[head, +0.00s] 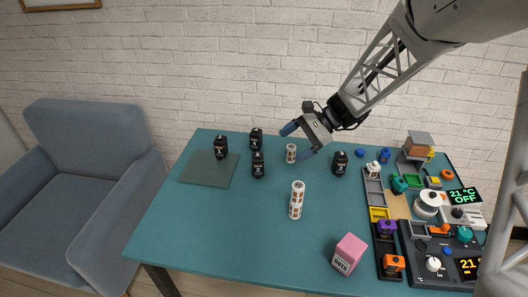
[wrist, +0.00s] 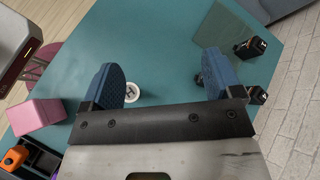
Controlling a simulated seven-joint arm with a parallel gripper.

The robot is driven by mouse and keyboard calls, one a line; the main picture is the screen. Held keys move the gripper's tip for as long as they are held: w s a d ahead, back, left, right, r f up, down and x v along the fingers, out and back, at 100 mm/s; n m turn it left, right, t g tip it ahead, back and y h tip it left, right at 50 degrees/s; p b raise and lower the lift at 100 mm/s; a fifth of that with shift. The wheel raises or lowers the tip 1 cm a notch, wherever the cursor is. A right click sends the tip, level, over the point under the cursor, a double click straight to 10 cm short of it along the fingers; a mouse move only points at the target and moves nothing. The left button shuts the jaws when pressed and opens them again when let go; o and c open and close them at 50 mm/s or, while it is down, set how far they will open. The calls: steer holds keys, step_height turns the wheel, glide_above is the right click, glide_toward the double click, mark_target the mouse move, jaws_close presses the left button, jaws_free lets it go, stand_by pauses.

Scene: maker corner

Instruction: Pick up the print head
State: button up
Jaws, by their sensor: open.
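I cannot tell for sure which thing is the print head. Several small black units with pale labels stand on the teal table, one (head: 340,162) right of my gripper (head: 299,142) and others (head: 257,163) to its left. Two black units also show at the right of the wrist view (wrist: 250,47). An orange unit (head: 393,263) and a purple one (head: 387,228) sit in black holders at the right. My gripper is open and empty above the table's back part, its blue fingers (wrist: 163,78) spread apart.
A short patterned cylinder (head: 291,153) stands by my gripper, a taller one (head: 296,200) nearer the front. A pink box (head: 349,254) is at the front right. Trays and devices (head: 430,205) crowd the right side. A dark mat (head: 209,171) lies at left; the front left table is clear.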

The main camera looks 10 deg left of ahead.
mark_target(257, 158)
steer(key=w+a+f+m+y, duration=0.3)
steer(key=w+a+f, duration=0.2)
steer(key=w+f, duration=0.3)
steer(key=w+a+f+m+y, duration=0.4)
steer(key=w+a+f, duration=0.2)
steer(key=w+f, duration=0.2)
steer(key=shift+w+f+t, duration=0.3)
steer(key=shift+w, duration=0.1)
steer(key=shift+f, duration=1.15)
steer(key=shift+f, duration=0.15)
